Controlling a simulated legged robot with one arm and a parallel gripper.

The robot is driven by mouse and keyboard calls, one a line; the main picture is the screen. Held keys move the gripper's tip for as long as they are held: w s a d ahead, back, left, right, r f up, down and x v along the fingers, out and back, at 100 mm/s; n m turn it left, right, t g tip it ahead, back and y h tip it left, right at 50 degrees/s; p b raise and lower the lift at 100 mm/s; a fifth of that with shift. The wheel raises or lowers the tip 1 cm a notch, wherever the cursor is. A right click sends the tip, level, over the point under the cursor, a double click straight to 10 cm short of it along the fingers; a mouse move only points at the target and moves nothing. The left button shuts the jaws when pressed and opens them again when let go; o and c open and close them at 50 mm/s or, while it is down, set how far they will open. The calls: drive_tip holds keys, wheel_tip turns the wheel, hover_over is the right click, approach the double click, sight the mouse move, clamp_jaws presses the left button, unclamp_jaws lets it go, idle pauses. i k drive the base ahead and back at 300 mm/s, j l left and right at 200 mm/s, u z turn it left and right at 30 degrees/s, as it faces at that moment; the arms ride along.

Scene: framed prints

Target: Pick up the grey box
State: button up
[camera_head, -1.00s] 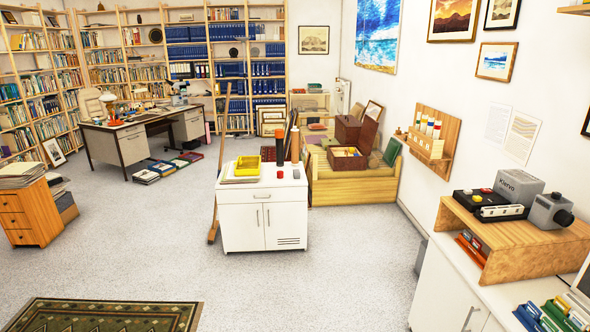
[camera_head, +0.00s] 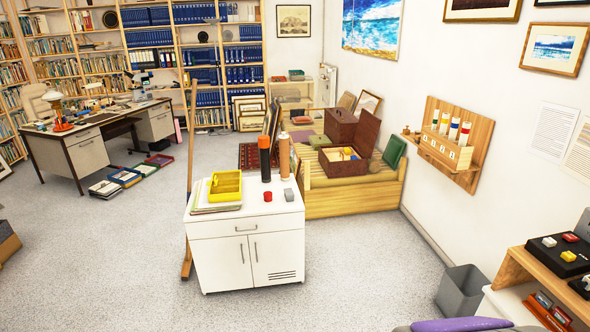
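A small grey block (camera_head: 289,194) stands on top of the white cabinet (camera_head: 247,258), at its right side. It is right of a small red piece (camera_head: 267,196) and in front of an orange-brown cylinder (camera_head: 284,157). It is small, so I cannot tell its exact shape. A larger grey open bin (camera_head: 461,292) stands on the floor by the right wall. Which of these is the grey box, I cannot tell. My gripper is not in view.
A wooden pole (camera_head: 190,180) leans at the cabinet's left. A wooden bench (camera_head: 340,199) stands behind. The carpet (camera_head: 120,260) left of the cabinet is clear.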

sight(289, 194)
drive_tip(key=i+j, duration=0.2)
drive_tip(key=j, duration=0.15)
drive_tip(key=i+j+z, duration=0.15)
drive_tip(key=j, duration=0.25)
drive_tip(key=i+j, duration=0.25)
drive_tip(key=i+j+z, duration=0.1)
drive_tip(key=j, duration=0.4)
drive_tip(key=i+l+u, duration=0.1)
drive_tip(key=i, duration=0.45)
drive_tip(key=i+l+u, duration=0.1)
drive_tip(key=i+l, duration=0.2)
drive_tip(key=i, duration=0.25)
drive_tip(key=i+l+u, duration=0.1)
drive_tip(key=i+l, duration=0.15)
drive_tip(key=i, duration=0.25)
drive_tip(key=i+l+u, duration=0.1)
drive_tip(key=i+l, duration=0.15)
drive_tip(key=i, duration=0.25)
drive_tip(key=i+l+u, duration=0.1)
drive_tip(key=i+l, duration=0.25)
drive_tip(key=i, duration=0.2)
